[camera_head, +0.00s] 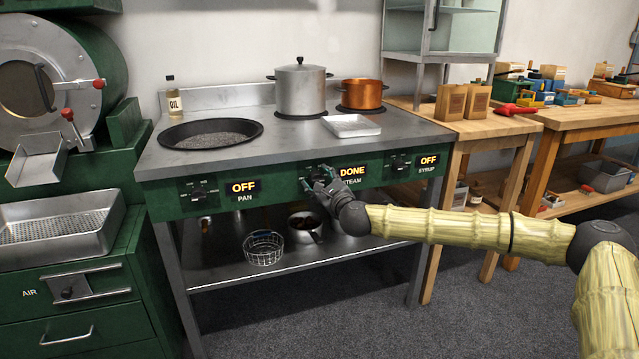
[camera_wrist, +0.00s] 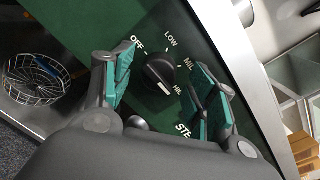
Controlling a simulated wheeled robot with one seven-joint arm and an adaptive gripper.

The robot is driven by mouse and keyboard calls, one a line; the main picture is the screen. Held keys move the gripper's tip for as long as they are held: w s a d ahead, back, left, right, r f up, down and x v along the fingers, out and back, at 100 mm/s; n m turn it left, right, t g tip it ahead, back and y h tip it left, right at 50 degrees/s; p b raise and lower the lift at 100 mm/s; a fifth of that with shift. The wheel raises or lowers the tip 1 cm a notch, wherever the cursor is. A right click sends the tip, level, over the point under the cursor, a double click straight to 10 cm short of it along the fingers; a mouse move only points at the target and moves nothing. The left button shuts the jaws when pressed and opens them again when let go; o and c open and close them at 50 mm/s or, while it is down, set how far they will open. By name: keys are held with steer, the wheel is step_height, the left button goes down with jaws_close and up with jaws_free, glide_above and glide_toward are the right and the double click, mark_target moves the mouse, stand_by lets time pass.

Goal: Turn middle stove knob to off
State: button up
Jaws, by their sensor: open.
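The middle stove knob (camera_wrist: 159,70) is black and round, on the stove's green front panel (camera_wrist: 95,22). It has OFF, LOW, a partly covered mid label and HI around it. Its white mark points down toward HI. In the wrist view my gripper (camera_wrist: 163,80) is open, with a teal-padded finger on each side of the knob. I see gaps between the pads and the knob.
The pan knob (camera_head: 199,192) and syrup knob (camera_head: 399,162) sit to the left and right; both displays read OFF. On the stovetop are a pan (camera_head: 210,133), a steel pot (camera_head: 300,88), a copper pot (camera_head: 362,94) and a tray (camera_head: 351,125). A wire basket (camera_head: 264,248) is on the shelf below.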

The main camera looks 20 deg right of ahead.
steer(key=shift+w, duration=0.3)
steer(key=shift+c, duration=0.5)
steer(key=c, duration=0.9)
steer(key=shift+c, duration=0.2)
